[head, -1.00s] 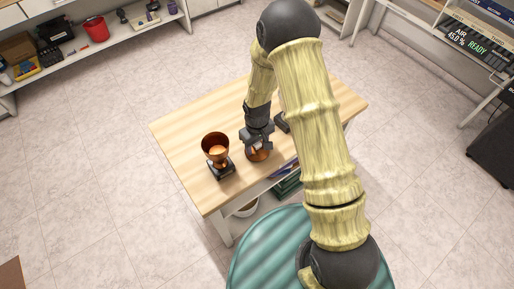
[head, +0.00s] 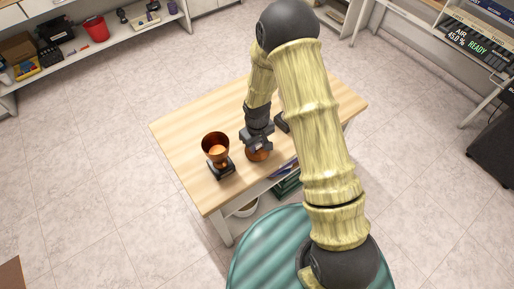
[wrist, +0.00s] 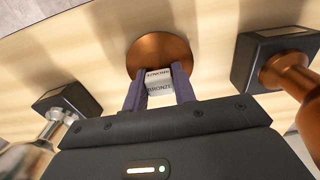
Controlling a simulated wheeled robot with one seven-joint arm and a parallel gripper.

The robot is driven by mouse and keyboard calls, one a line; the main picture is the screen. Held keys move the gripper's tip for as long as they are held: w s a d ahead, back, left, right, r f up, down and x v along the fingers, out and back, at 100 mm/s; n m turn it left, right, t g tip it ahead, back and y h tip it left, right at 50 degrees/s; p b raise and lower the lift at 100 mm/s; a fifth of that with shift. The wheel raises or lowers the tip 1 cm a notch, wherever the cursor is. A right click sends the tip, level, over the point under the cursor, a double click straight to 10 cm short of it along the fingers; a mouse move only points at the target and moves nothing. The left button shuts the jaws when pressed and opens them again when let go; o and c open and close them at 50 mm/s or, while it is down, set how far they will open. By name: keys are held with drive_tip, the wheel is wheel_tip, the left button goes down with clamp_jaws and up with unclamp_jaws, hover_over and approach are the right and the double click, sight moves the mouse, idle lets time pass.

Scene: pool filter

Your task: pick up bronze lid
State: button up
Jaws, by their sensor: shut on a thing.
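The bronze lid is a round copper-coloured disc (wrist: 158,52) with a pale block on top lettered "BRONZE". In the wrist view my gripper (wrist: 159,88) has its two fingers shut on that block, one on each side. The lid also shows in the head view (head: 257,154), below my gripper (head: 258,140), partly hidden by it. Whether the lid touches the wooden table or hangs just above it, I cannot tell.
A bronze cup (head: 216,146) stands on a dark base (head: 222,169) left of my gripper on the wooden table (head: 185,128). In the wrist view, a silvery metal piece (wrist: 38,145) stands by another dark base (wrist: 68,101) at left. The table's left part is clear.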

drive_tip(key=shift+r, duration=0.1)
wheel_tip(320, 180, up, 10)
drive_tip(key=shift+f+b, duration=0.1)
drive_tip(key=shift+b, duration=0.45)
idle(0.5)
